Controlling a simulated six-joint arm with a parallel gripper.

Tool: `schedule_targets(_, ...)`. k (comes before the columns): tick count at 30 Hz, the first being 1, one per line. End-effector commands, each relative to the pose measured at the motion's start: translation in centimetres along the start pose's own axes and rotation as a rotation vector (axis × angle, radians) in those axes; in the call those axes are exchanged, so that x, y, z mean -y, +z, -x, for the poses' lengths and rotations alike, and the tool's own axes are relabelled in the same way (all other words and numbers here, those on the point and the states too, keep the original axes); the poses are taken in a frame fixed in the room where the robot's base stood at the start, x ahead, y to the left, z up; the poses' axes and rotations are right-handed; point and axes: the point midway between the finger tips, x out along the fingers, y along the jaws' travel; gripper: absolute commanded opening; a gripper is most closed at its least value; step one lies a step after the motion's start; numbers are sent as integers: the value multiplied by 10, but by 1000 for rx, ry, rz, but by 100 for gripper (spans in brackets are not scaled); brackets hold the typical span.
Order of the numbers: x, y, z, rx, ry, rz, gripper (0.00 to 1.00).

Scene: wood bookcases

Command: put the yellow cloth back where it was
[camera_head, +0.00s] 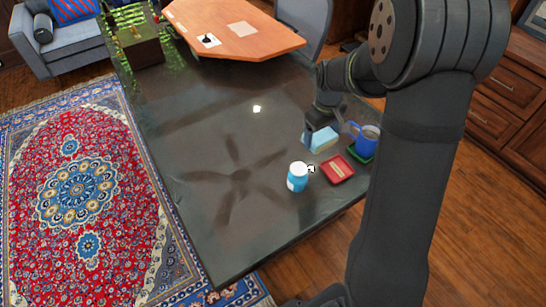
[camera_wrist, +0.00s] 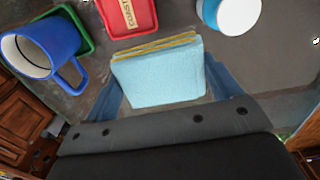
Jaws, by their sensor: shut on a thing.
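My gripper (camera_head: 318,128) is shut on a pale blue, folded-looking block with a thin yellow edge (camera_wrist: 158,75); one blue finger lies on each side of it. In the head view the block (camera_head: 321,142) looks pale blue with a cream-yellow side, just above or touching the dark tabletop; I cannot tell which. It is the only thing with yellow that could be the cloth, and its face toward the wrist camera is light blue. No plainly yellow cloth shows elsewhere.
A red tray with a lettered label (camera_head: 337,170) lies close by. A blue mug (camera_head: 367,138) stands on a green coaster (camera_head: 358,154) to the right. The table's left and middle (camera_head: 200,130) are clear.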

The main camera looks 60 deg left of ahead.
Motion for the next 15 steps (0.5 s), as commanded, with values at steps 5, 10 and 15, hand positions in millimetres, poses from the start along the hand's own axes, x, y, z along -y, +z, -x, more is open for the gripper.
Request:
schedule_targets(5, 27, -10, -1, 0, 0, -9, 65)
schedule_targets(10, 44, -26, -13, 2, -1, -11, 65)
schedule_targets(15, 68, -56, -37, 3, -1, -9, 65)
